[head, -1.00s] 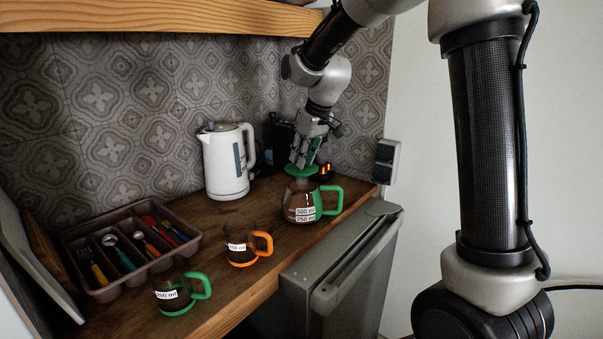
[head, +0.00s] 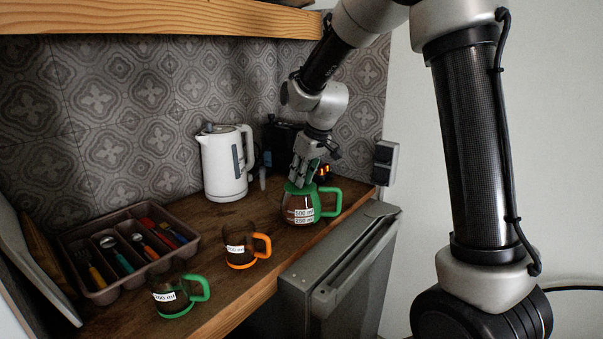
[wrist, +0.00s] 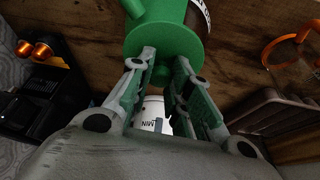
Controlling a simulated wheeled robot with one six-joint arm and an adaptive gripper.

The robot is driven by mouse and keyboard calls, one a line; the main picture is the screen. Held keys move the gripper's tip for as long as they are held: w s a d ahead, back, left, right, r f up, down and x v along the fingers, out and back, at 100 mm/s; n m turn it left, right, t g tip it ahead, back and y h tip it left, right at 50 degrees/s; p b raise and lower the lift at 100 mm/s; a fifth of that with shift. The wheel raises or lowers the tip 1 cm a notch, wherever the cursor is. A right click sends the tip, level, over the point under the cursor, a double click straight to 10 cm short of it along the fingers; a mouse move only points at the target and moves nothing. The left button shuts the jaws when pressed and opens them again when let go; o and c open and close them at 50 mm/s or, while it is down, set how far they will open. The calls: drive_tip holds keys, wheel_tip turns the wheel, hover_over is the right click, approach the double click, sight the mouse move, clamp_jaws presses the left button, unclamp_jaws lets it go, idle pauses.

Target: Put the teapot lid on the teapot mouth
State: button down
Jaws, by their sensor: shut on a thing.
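The teapot (head: 300,206) is a dark glass pot with a green handle and white volume labels, standing upright at the right part of the counter. The green lid (head: 297,187) sits at the teapot's mouth; whether it is fully seated I cannot tell. My gripper (head: 303,180) points down from above and is shut on the lid. In the wrist view the green lid disc (wrist: 163,50) lies at the fingertips of my gripper (wrist: 162,75), with its knob between them. The lid hides most of the pot there.
A white kettle (head: 226,165) stands behind left of the teapot. An orange-handled cup (head: 240,249) and a green-handled cup (head: 172,297) are at front left. A cutlery tray (head: 97,288) lies at the left. A wooden shelf (head: 150,20) hangs above.

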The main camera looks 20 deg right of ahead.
drive_tip(key=c, duration=1.3)
unclamp_jaws()
drive_tip(key=v, duration=1.3)
drive_tip(key=s+d+f+m, duration=0.1)
drive_tip(key=s+d, duration=0.3)
drive_tip(key=s, duration=0.6)
drive_tip(key=s+d+f+m+h, duration=0.1)
drive_tip(key=s+d+m, duration=0.2)
drive_tip(key=s, duration=0.6)
drive_tip(key=s+d+f+m+h, duration=0.1)
drive_tip(key=s+d, duration=0.4)
drive_tip(key=s, duration=0.5)
drive_tip(key=shift+s+d+m+t, duration=0.25)
drive_tip(key=shift+s+m+t, duration=0.1)
drive_tip(key=shift+m, duration=0.25)
